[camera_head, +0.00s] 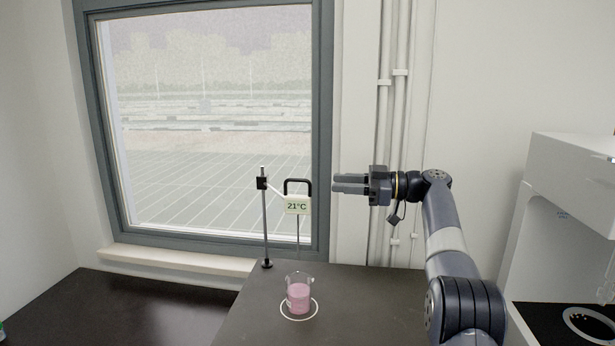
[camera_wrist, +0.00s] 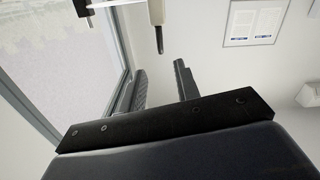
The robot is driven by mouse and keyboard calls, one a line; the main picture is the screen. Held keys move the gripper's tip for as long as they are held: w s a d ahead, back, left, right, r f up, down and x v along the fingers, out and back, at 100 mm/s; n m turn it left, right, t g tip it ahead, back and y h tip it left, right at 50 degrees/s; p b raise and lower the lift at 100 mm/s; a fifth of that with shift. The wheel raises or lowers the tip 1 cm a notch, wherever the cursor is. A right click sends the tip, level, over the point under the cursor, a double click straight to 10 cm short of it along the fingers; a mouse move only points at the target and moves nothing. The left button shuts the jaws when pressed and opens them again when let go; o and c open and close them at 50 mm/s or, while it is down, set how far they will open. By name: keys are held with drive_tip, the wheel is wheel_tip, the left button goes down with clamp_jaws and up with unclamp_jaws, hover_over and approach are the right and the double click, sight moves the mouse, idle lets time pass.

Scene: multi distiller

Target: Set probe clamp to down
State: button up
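The probe clamp (camera_head: 262,184) is a small black block near the top of a thin upright stand rod (camera_head: 265,225). A thermometer probe (camera_head: 297,206) reading 21°C, with a black handle, is held out from it to the right. Its thin tip hangs above a beaker (camera_head: 299,290) of pink liquid. My gripper (camera_head: 348,184) is to the right of the probe, apart from it, fingers pointing left. In the wrist view my gripper's fingers (camera_wrist: 158,88) are spread with nothing between them, and part of the probe (camera_wrist: 156,15) shows beyond them at the top.
The beaker stands within a white ring on the dark counter (camera_head: 360,290). A window (camera_head: 210,120) is behind the stand. A white machine (camera_head: 575,185) stands at the right. Wall pipes (camera_head: 390,130) run behind my arm.

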sight(300, 181)
drive_tip(key=a, duration=0.3)
drive_tip(key=w+a+p, duration=0.1)
drive_tip(key=a, duration=0.2)
drive_tip(key=a+p, duration=0.1)
drive_tip(key=a, duration=0.2)
drive_tip(key=shift+w+a+r, duration=0.1)
drive_tip(key=shift+w+a, duration=0.05)
drive_tip(key=shift+w, duration=0.25)
drive_tip(key=shift+w+a+p, duration=0.15)
drive_tip(key=shift+a+p, duration=0.15)
drive_tip(key=shift+a, duration=0.3)
drive_tip(key=shift+c, duration=0.3)
clamp_jaws()
